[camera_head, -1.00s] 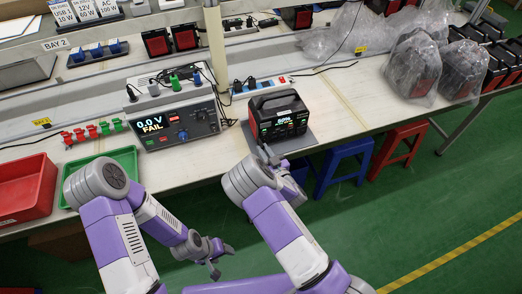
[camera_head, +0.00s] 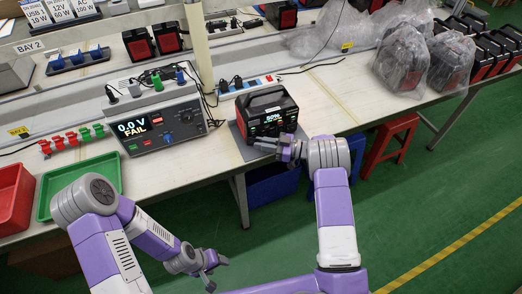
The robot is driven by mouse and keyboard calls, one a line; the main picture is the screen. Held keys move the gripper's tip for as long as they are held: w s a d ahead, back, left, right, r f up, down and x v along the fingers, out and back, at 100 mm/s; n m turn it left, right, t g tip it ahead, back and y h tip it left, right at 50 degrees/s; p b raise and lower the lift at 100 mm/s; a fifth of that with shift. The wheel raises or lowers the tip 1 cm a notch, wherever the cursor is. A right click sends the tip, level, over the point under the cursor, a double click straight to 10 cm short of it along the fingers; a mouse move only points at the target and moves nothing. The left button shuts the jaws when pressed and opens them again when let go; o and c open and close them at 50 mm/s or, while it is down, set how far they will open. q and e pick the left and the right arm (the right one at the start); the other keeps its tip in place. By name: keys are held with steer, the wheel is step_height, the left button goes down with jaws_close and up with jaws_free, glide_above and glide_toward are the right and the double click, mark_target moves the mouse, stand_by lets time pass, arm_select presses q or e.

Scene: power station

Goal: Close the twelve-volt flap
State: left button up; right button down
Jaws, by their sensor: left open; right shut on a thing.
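The power station (camera_head: 268,112) is a black and red box with a top handle and a lit front panel, standing upright on a grey mat (camera_head: 243,146) near the table's front edge. The twelve-volt flap is too small to make out on its front. My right gripper (camera_head: 262,146) is at the lower front of the power station, fingers pointing left. It is shut, but what lies between its fingers cannot be seen. My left gripper (camera_head: 218,270) is open and empty, low in front of the table and away from the power station.
A tester (camera_head: 160,122) reading 0.0 V FAIL stands left of the power station. A green tray (camera_head: 112,168) and a red bin (camera_head: 12,200) are at the left. Bagged units (camera_head: 402,60) stand at the right. The table right of the power station is clear.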

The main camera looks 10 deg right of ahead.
steer(key=shift+w+d+n+g+y+b, duration=0.1)
steer(key=shift+w+n+g+y+b, duration=0.15)
steer(key=shift+n+g+b, duration=0.4)
steer(key=shift+w+n+g+y+b, duration=0.1)
steer(key=shift+n+g+y+b, duration=0.25)
steer(key=shift+g, duration=0.5)
steer(key=c, duration=1.2)
jaws_free()
steer(key=shift+o, duration=0.2)
steer(key=shift+d+r, duration=0.1)
steer(key=shift+d, duration=0.05)
